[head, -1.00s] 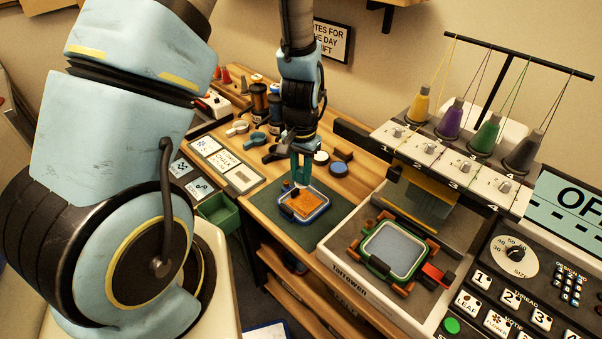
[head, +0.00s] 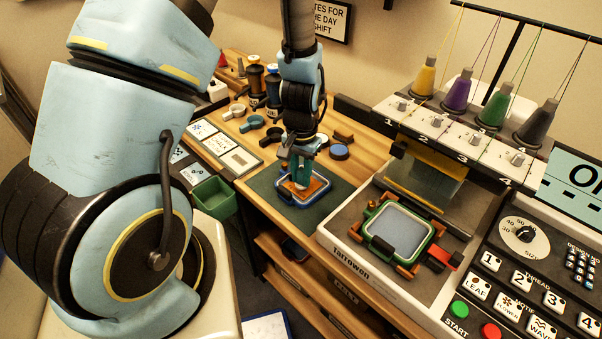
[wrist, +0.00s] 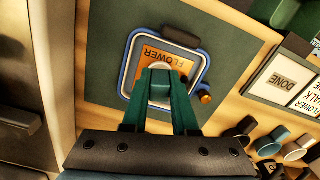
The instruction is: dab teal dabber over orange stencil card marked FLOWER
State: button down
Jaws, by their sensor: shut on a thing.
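The orange stencil card marked FLOWER (wrist: 160,55) lies inside a blue-and-white rimmed hoop (head: 277,192) on a dark green mat. The card also shows in the head view (head: 319,187). My gripper (head: 302,173) is shut on the teal dabber (wrist: 160,86), pointing down over the card. The dabber's pale tip (wrist: 160,67) shows just beyond my fingers, over the card's edge next to the lettering. My fingers hide most of the dabber and part of the card. I cannot tell whether the tip touches the card.
An embroidery machine (head: 350,262) with a green-framed hoop stands to the right. Label tiles (head: 238,160), a green bin (head: 213,197), small cups (head: 252,123), spools (head: 272,90) and a blue-topped pot (head: 340,152) surround the mat (head: 262,184). The mat's front is bare.

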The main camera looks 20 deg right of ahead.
jog(key=shift+f+b, duration=0.4)
jog(key=shift+f, duration=0.15)
dwell(1.8)
jog(key=shift+r+p, duration=2.7)
jog(key=shift+r, duration=0.85)
jog(key=shift+f, duration=0.15)
jog(key=shift+s+d+f+b, duration=0.1)
jog(key=shift+d+f+b, duration=0.1)
jog(key=shift+f+b, duration=0.65)
jog(key=shift+s+d+f+b, duration=0.15)
jog(key=shift+d+f+b, duration=0.1)
jog(key=shift+f+b, duration=0.6)
jog(key=shift+s+d+f+b, duration=0.15)
jog(key=shift+f+b, duration=0.4)
jog(key=shift+f, duration=0.6)
jog(key=shift+f+b, duration=0.35)
jog(key=shift+f, duration=0.25)
